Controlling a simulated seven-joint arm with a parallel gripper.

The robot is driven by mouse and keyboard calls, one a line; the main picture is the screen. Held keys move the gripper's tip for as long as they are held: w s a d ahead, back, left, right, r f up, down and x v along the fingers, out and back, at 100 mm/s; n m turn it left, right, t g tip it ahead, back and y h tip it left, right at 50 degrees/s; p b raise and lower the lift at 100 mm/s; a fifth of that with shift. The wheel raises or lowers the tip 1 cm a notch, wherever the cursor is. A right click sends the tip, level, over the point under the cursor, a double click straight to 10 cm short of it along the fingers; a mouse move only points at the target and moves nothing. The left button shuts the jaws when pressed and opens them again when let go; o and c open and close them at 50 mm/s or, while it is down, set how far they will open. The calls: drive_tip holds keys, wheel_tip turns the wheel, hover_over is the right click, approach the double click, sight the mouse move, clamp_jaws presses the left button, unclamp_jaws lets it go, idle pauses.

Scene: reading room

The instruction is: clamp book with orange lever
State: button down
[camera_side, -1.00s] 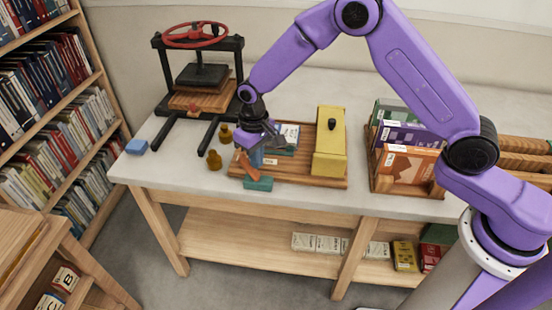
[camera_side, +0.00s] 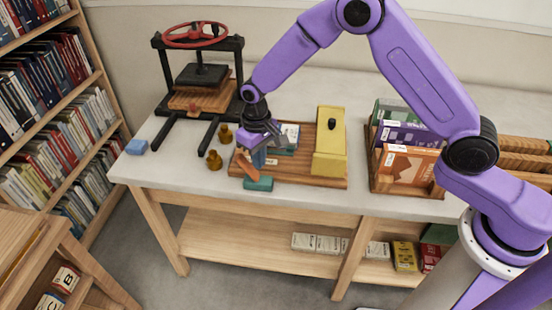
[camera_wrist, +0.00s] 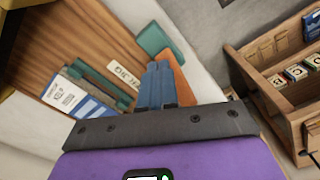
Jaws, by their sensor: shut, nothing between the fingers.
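The orange lever (camera_side: 248,170) stands tilted at the front left of a wooden board (camera_side: 296,176), near a teal block (camera_side: 258,184). My gripper (camera_side: 258,160) is shut and empty, pointing down right beside the lever. In the wrist view, the blue fingers (camera_wrist: 158,68) are together and partly cover the orange lever (camera_wrist: 180,78); I cannot tell whether they touch it. The teal block (camera_wrist: 154,38) lies just beyond the fingertips. The book (camera_side: 288,136) lies on the board behind my gripper, partly hidden. Its blue and white cover (camera_wrist: 72,97) shows at left in the wrist view.
A yellow block (camera_side: 328,158) with a black knob stands on the board's right. Two brass pieces (camera_side: 214,160) stand left of the board. A black press (camera_side: 200,75) with a red wheel is at the back left. A book rack (camera_side: 408,188) stands right. A blue block (camera_side: 136,147) lies far left.

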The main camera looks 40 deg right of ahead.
wheel_tip(320, 180, up, 10)
idle(1.1)
drive_tip(key=s+d+r+n, duration=0.3)
drive_tip(key=s, duration=0.6)
drive_tip(key=s+d+r+n, duration=0.2)
drive_tip(key=s+r, duration=0.1)
drive_tip(key=s, duration=0.5)
drive_tip(key=s+d+n, duration=0.2)
drive_tip(key=s+d, duration=0.3)
drive_tip(key=s, duration=0.3)
drive_tip(key=s+d+n, duration=0.2)
drive_tip(key=s+d, duration=0.4)
drive_tip(key=s, duration=0.2)
drive_tip(key=shift+s+n, duration=0.3)
drive_tip(key=shift+s, duration=0.1)
